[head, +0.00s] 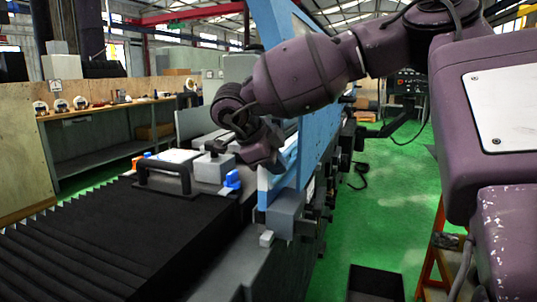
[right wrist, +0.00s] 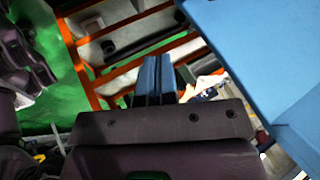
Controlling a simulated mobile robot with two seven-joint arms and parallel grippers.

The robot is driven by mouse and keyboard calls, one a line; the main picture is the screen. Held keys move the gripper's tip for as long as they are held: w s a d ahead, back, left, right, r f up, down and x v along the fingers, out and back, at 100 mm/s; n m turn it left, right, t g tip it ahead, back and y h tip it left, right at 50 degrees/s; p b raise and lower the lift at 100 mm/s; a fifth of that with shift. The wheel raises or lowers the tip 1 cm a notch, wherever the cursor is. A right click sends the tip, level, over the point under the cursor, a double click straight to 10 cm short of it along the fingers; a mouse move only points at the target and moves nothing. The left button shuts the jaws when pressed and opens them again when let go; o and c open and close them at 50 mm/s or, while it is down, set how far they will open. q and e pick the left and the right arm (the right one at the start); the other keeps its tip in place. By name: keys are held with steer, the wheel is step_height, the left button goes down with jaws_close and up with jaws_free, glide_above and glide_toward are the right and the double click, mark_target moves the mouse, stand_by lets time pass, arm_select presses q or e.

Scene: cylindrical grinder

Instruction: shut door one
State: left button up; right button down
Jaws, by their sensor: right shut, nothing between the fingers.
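A large light-blue panel of the grinder (head: 327,105), which may be door one, stands upright and slanting in the middle of the head view. I cannot tell for certain which panel is door one or how far open it is. A broad blue panel (right wrist: 268,60) fills the upper right of the right wrist view. My right gripper (right wrist: 154,62) is shut and empty, with its blue-grey fingers together, to the left of that panel and apart from it in the picture. In the head view my right arm reaches across in front of the blue panel, and its fingers are not clear. My left gripper is not in view.
A black bellows cover (head: 85,240) with a black handle (head: 163,167) lies at the lower left. A control box (head: 407,84) stands behind on the right. Green floor (head: 385,205) is open right of the machine. An orange frame (right wrist: 85,62) shows in the right wrist view.

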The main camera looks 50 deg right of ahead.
mark_target(300, 182)
steer(key=shift+d+f, duration=0.6)
steer(key=shift+d, duration=0.45)
steer(key=shift+d+f, duration=0.55)
steer(key=shift+d, duration=0.5)
steer(key=shift+d+f, duration=0.6)
steer(key=shift+d, duration=0.45)
steer(key=shift+d, duration=0.1)
